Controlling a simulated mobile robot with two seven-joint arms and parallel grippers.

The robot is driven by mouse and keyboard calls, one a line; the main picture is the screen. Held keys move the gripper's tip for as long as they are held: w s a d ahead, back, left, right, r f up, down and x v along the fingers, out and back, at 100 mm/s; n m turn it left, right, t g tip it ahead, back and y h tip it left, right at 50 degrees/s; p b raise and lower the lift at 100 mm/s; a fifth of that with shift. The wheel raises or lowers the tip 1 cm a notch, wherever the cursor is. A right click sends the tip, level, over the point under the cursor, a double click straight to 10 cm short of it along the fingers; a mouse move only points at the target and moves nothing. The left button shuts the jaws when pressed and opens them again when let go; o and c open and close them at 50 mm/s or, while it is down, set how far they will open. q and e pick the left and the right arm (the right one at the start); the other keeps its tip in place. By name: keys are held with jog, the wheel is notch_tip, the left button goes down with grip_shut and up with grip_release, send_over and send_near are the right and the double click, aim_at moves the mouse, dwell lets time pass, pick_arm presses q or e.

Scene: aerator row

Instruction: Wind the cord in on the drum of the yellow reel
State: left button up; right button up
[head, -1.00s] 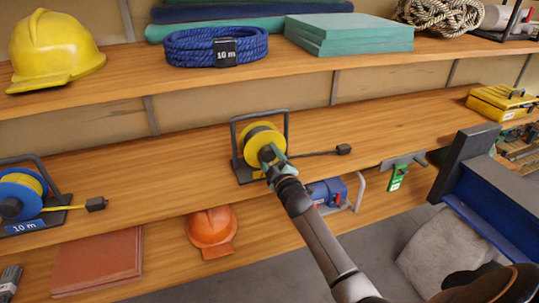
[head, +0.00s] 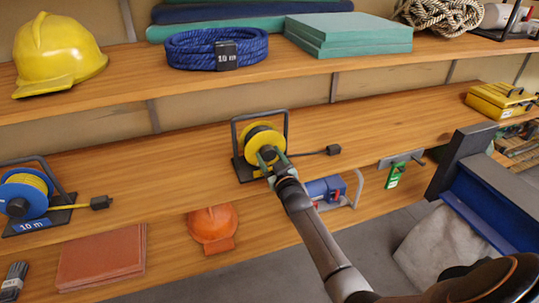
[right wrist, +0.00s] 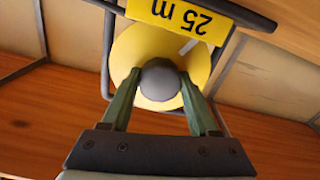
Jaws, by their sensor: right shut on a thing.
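The yellow reel (head: 254,138) stands upright in its black frame on the middle shelf, with dark cord around its drum. Its black cord runs off to the right along the shelf and ends in a black plug (head: 333,150), a short way from the reel. My right gripper (head: 269,156) is at the front of the reel, shut on the grey crank knob (right wrist: 160,80). In the right wrist view the knob sits between the two green fingers, before the yellow disc. A yellow "25 m" label (right wrist: 180,17) shows upside down there. My left gripper is out of view.
A blue reel (head: 24,200) with yellow cord stands at the left on the same shelf. A yellow toolbox (head: 500,100) is at the far right. An orange helmet (head: 212,226) and a blue machine (head: 325,190) sit below.

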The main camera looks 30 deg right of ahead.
dwell(0.3)
jog(key=o, duration=1.4)
jog(key=shift+s, duration=0.1)
jog(key=p+v, duration=0.1)
jog(key=v, duration=1.1)
jog(key=shift+s+a+p, duration=0.1)
jog(key=shift+s+p, duration=0.05)
jog(key=shift+p, duration=0.15)
